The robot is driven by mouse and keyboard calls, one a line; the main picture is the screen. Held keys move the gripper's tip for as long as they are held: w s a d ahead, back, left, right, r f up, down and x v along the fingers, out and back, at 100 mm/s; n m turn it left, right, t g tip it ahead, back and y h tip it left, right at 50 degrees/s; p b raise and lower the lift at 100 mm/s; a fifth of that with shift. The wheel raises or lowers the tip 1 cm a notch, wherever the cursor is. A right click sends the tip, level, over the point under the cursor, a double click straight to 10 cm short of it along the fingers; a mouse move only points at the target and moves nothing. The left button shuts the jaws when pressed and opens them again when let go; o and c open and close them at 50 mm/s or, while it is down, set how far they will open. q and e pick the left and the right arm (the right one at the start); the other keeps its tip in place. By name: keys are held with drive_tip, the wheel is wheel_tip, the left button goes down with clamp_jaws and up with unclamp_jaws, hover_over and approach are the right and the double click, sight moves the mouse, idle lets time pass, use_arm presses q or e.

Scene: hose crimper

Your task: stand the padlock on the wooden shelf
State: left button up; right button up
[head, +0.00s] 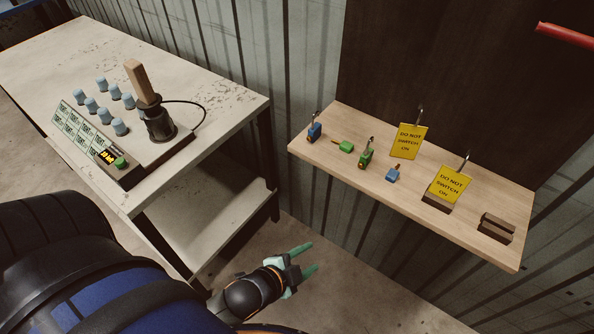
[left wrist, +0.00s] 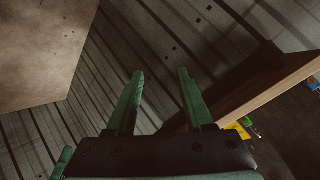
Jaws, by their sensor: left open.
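The wooden shelf (head: 462,238) is on the right of the head view, against the wall. A blue padlock (head: 314,132) with a shackle stands at its left end. A green padlock (head: 366,156) with a shackle stands farther right on it. My left gripper (head: 307,258) is open and empty, below and left of the shelf's front edge, apart from both padlocks. In the left wrist view, the open fingers (left wrist: 160,76) have nothing between them, and the shelf's edge (left wrist: 272,92) is at the right. My right gripper is out of view.
The shelf also holds a small green piece (head: 345,146), a small blue piece (head: 392,176), yellow tags (head: 409,141) and dark blocks (head: 496,227). A workbench (head: 215,92) with blue-grey caps (head: 102,84) and a black tool (head: 158,122) stands left. A red bar (head: 567,35) juts in top right.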

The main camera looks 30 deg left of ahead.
use_arm(q)
drive_tip(key=s+f+n, duration=0.1)
drive_tip(key=n, duration=0.2)
drive_tip(key=s+f+n+g, duration=0.1)
drive_tip(key=s+n, duration=0.1)
drive_tip(key=s+f+n, duration=0.1)
drive_tip(key=f+n, duration=0.1)
drive_tip(key=n, duration=0.1)
drive_tip(key=shift+s+n+h, duration=0.15)
drive_tip(key=shift+n+h, duration=0.15)
drive_tip(key=shift+h, duration=0.1)
